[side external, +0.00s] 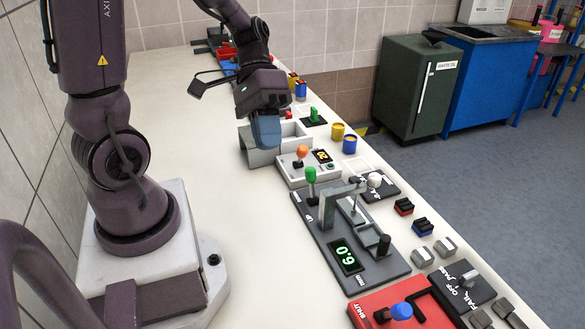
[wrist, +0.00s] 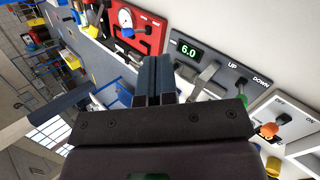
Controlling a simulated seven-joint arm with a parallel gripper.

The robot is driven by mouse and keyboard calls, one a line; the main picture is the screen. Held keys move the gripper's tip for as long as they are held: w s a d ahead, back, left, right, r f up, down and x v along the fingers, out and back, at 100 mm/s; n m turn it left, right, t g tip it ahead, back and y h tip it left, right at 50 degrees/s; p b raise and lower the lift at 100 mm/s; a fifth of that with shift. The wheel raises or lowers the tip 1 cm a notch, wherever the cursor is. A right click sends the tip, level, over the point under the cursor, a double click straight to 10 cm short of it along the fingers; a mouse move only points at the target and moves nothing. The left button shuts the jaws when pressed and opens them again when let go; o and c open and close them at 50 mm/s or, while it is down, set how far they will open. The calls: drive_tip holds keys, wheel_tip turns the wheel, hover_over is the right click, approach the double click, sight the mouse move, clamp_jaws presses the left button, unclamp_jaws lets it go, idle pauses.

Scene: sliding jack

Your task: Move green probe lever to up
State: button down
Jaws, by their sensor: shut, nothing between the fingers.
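The green probe lever (side external: 311,175) stands on a dark grey panel (side external: 336,240) with a "6.0 mm" display. Its green knob also shows in the wrist view (wrist: 246,99), close to the "UP" and "DOWN" labels; the knob partly blocks the panel, and I cannot tell clearly which label the lever sits at. My gripper (side external: 266,146) is shut and empty, its blue fingers pointing down by the light grey open box, behind and left of the green lever and apart from it. In the wrist view, the shut fingers (wrist: 153,82) point toward the panels.
An orange-knobbed lever (side external: 302,151) on a light grey box stands between my gripper and the green lever. A grey bracket (side external: 328,205) and black knob (side external: 383,244) rise from the dark panel. A red panel (side external: 365,300) with a blue knob lies in front. The left tabletop is clear.

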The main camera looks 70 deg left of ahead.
drive_tip(key=a+f+n+t, duration=0.4)
drive_tip(key=a+f+t, duration=0.1)
drive_tip(key=f+t, duration=0.1)
drive_tip(key=a+f+n+t+y, duration=0.1)
drive_tip(key=a+f+n+t, duration=0.4)
drive_tip(key=f+t, duration=0.1)
drive_tip(key=a+f+n+t+y, duration=0.1)
drive_tip(key=a+f+n+t, duration=0.3)
drive_tip(key=f, duration=0.4)
drive_tip(key=shift+w+a+n+t, duration=0.1)
drive_tip(key=shift+a+n+t, duration=0.3)
drive_tip(key=shift+a+t, duration=0.75)
drive_tip(key=shift+w+d+t+y, duration=0.1)
drive_tip(key=shift+d+t+y, duration=0.15)
drive_tip(key=shift+t+y, duration=0.1)
hover_over(294, 194)
drive_tip(key=shift+r, duration=0.35)
